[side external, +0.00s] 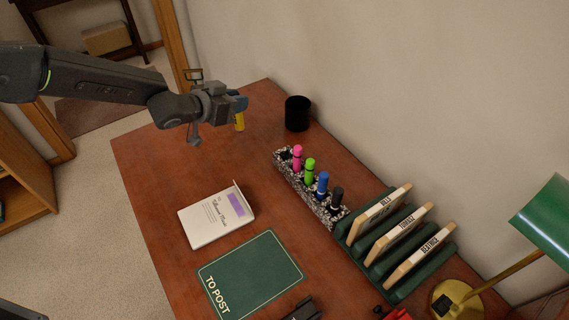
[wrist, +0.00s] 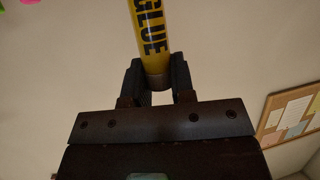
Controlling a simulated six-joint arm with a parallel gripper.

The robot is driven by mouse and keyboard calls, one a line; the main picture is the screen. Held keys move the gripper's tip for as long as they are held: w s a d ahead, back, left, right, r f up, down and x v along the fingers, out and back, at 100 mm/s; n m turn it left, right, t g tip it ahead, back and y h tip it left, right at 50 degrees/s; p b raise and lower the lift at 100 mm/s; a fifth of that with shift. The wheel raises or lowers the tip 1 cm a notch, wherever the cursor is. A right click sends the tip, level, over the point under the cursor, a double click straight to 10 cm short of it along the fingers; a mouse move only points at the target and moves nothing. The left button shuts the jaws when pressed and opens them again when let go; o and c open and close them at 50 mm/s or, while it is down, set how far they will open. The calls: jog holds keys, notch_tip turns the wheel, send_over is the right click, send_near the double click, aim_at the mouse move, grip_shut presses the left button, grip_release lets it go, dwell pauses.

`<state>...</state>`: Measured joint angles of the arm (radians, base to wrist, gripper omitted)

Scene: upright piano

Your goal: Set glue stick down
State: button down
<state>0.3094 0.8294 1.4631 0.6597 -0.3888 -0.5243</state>
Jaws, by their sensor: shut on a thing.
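The glue stick (wrist: 152,30) is a yellow tube with black "GLUE" lettering. In the wrist view my gripper (wrist: 158,80) is shut on its lower end, with one finger on each side. In the side view the glue stick (side external: 239,121) shows as a short yellow piece below my gripper (side external: 238,103). It is held above the far end of the brown desk (side external: 200,155), to the left of the black cup (side external: 297,113). Its far end lies outside the wrist view.
A speckled holder (side external: 287,171) carries several coloured markers. A green lamp (side external: 545,220) stands right. The desk's far left is clear.

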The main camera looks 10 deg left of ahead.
jog(key=shift+w+n+t+y, duration=0.3)
jog(key=shift+w+n+y, duration=0.2)
jog(key=shift+y, duration=0.1)
jog(key=shift+d+f, duration=0.1)
jog(key=shift+d, duration=0.1)
jog(key=shift+s+d+f, duration=0.1)
jog(key=shift+d+f, duration=2.6)
jog(key=shift+d, duration=0.15)
jog(key=shift+s+d+f, duration=0.1)
jog(key=shift+d+f, duration=2.55)
jog(key=shift+d, duration=0.15)
jog(key=shift+f, duration=0.15)
jog(key=c, duration=1.2)
grip_release()
jog(key=shift+c, duration=0.2)
